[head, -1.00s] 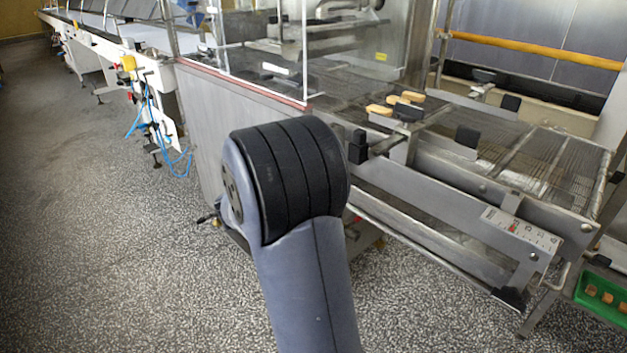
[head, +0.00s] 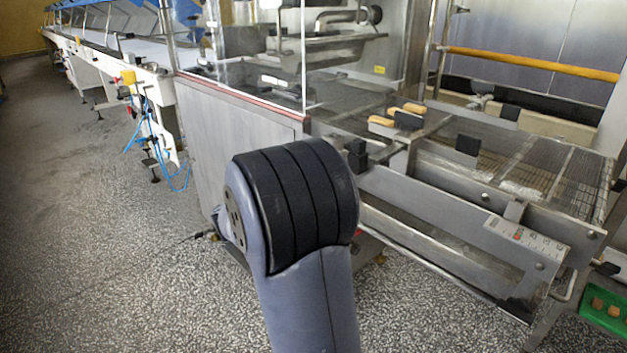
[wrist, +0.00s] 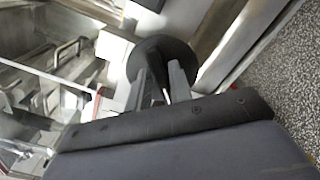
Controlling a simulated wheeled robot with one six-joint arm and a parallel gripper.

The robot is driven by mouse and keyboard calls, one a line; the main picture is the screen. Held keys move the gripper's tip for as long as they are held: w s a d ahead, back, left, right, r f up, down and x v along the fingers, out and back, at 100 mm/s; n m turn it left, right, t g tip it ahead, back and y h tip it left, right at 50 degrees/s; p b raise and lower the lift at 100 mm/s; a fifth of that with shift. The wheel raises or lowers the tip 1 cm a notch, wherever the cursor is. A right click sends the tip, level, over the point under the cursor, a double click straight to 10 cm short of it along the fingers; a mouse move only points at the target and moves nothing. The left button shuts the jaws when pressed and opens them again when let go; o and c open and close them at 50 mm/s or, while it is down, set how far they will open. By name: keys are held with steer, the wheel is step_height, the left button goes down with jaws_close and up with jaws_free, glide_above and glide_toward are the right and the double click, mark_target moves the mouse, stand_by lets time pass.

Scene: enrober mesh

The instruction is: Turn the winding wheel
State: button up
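A dark round disc, which looks like the winding wheel (wrist: 160,50), shows in the wrist view just beyond my fingers. My gripper (wrist: 161,74) overlaps its lower part in that view. Its two grey fingers stand apart with a gap between them. I cannot tell whether the fingers touch the wheel. In the head view my big arm joint covers the gripper, and I cannot make out the wheel there.
The steel machine (head: 235,125) with a clear guard (head: 255,55) stands behind my arm. A wire mesh belt (head: 540,165) carrying several biscuits (head: 381,122) runs right. A green tray (head: 597,322) is at lower right.

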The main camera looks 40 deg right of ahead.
steer(key=shift+o, duration=1.2)
steer(key=shift+a, duration=0.1)
steer(key=a+p, duration=0.1)
steer(key=a, duration=0.9)
steer(key=shift+s+a, duration=0.3)
steer(key=shift+s, duration=0.1)
steer(key=shift+d, duration=0.1)
steer(key=d, duration=1)
steer(key=shift+w+d, duration=0.3)
steer(key=shift+w, duration=0.15)
